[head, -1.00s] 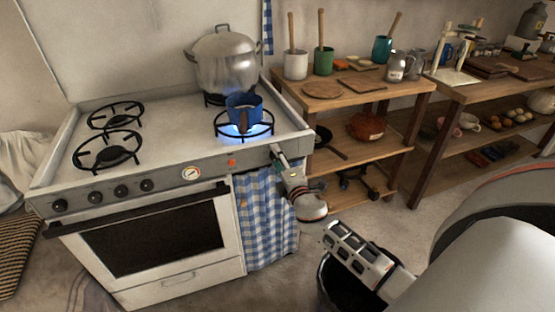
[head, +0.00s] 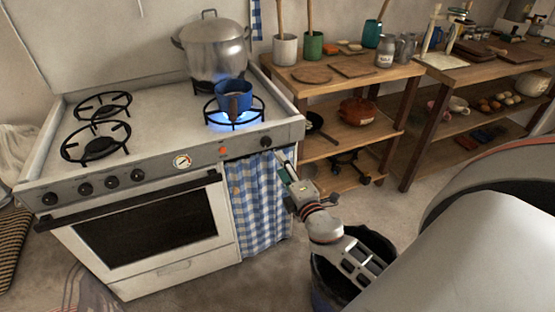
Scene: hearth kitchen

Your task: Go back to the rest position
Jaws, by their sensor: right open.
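My right gripper (head: 283,166) is in the head view, in front of the stove's right front corner. It is open and I see nothing between its fingers. Its tips are just below and right of the rightmost knob (head: 266,142), appearing apart from it. My right arm reaches in from the lower right. My left gripper is out of view.
The white stove (head: 150,150) has a lit front right burner with a blue pot (head: 234,98) on it. A large lidded metal pot (head: 215,50) stands behind. A wooden shelf (head: 340,85) is to the right. A dark bucket (head: 325,285) stands below my arm.

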